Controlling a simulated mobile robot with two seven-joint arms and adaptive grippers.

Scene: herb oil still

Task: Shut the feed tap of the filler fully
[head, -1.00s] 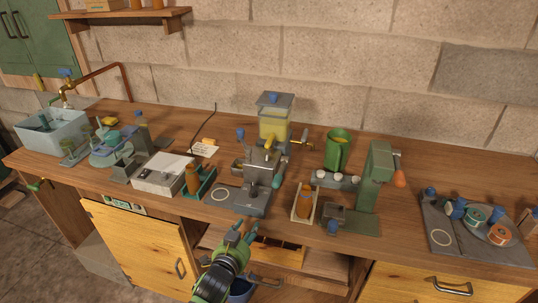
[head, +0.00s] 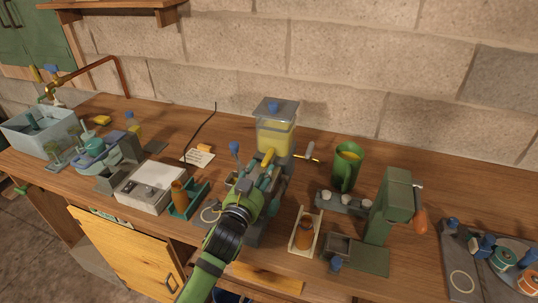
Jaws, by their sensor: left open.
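The filler has a clear tank (head: 276,133) of yellow liquid with a grey lid and blue knob, above a grey body that my arm largely covers. A yellow spout-like part (head: 268,158) shows at the tank's lower front. A small tap-like fitting with a pale lever and brass end (head: 308,157) sticks out to the tank's right; I cannot tell which is the feed tap, or its setting. My left gripper (head: 262,174) is open in front of the filler, just below the yellow part; contact cannot be told. My right gripper is not in view.
A blue-knobbed lever (head: 235,149) stands left of the filler. An amber bottle in a teal holder (head: 187,197) is at left, another in a pale tray (head: 305,231) at right. A green press (head: 392,208) and green jug (head: 346,167) stand further right. Bare bench lies behind.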

